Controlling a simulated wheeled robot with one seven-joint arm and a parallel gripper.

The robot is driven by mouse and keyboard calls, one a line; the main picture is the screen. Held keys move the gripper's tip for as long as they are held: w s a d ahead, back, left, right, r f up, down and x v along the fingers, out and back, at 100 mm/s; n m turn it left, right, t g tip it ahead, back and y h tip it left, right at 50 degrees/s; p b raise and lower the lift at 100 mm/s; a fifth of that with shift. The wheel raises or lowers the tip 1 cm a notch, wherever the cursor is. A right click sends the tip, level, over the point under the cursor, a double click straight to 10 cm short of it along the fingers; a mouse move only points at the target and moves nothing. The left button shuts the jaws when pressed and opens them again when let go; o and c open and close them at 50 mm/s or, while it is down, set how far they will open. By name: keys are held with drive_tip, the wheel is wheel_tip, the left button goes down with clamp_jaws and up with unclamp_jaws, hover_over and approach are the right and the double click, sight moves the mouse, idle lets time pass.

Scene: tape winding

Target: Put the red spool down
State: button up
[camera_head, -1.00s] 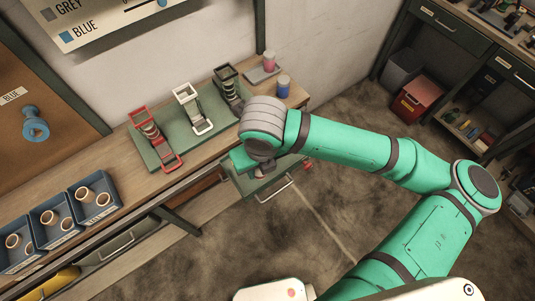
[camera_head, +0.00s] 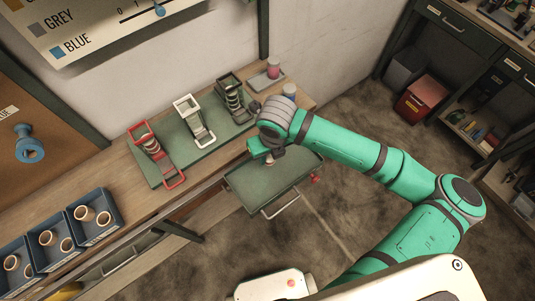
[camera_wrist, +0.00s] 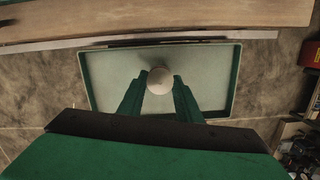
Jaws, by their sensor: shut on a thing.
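In the wrist view the two green fingers (camera_wrist: 159,85) are shut on the red spool (camera_wrist: 160,79), of which only a pale round end shows. Below it lies the pale floor of the tray (camera_wrist: 110,65). In the head view the gripper mostly hides the spool. I cannot tell whether the spool touches the tray floor. The rest of the tray is empty.
The bench holds a green board with red (camera_head: 155,155), white (camera_head: 193,120) and dark (camera_head: 235,100) racks. Blue bins (camera_head: 95,215) with pale spools stand at left. A pink spool (camera_head: 273,69) is at the back. The tray has a front handle (camera_head: 281,206) and a red knob (camera_head: 315,178).

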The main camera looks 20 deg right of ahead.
sight(270, 156)
drive_tip(key=shift+w+f, duration=0.15)
drive_tip(key=shift+f, duration=0.25)
drive_tip(key=shift+w+d+f, duration=0.1)
drive_tip(key=shift+w+f, duration=0.05)
drive_tip(key=shift+f, duration=0.45)
drive_tip(key=shift+w+f, duration=0.15)
drive_tip(key=shift+f, duration=0.75)
drive_tip(key=shift+s, duration=0.2)
drive_tip(key=shift+f, duration=0.1)
drive_tip(key=o, duration=1)
